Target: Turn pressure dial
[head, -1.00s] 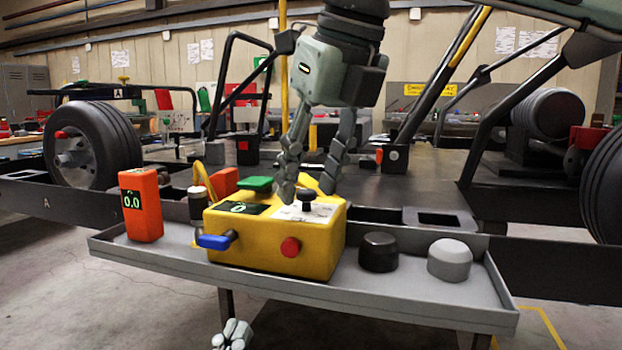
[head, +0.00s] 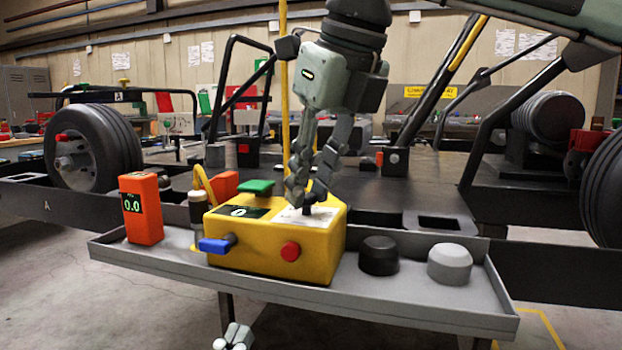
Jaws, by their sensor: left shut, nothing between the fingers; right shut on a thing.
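My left gripper (head: 233,339) is low at the bottom edge, shut and empty, below the tray and mostly out of view.
The grey tray (head: 410,300) also holds an orange gauge reading 0.0 (head: 141,208), a black knob (head: 379,256) and a grey knob (head: 450,263). A kart frame with a tire (head: 92,147) stands behind. A dark flat deck (head: 410,180) lies behind the box.

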